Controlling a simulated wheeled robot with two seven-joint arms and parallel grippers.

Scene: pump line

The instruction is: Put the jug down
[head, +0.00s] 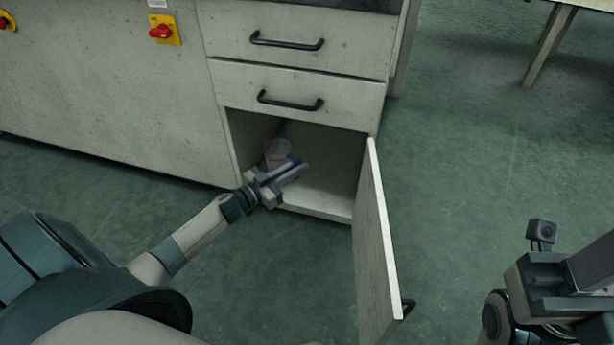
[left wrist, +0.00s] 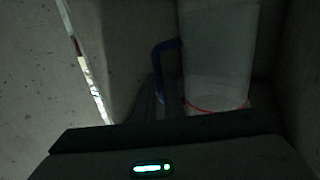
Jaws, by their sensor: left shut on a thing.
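The jug (head: 277,150) is a pale, see-through vessel inside the open lower compartment of the cabinet. In the left wrist view the jug (left wrist: 218,55) looks upright, with a blue handle (left wrist: 157,62) on its left side and a red line near its bottom. My left gripper (head: 297,169) reaches into the compartment and is shut on the jug, at its handle side. The gripper hides part of the jug in the head view. I cannot tell whether its base touches the cabinet floor. My right gripper (head: 580,290) is at the lower right, away from the cabinet; its fingertips are unclear.
The cabinet door (head: 376,250) stands open on the right of the compartment. Two shut drawers (head: 290,40) are above it. The cabinet floor (head: 325,200) is bare to the right of the jug. A table leg (head: 548,45) stands at the far right.

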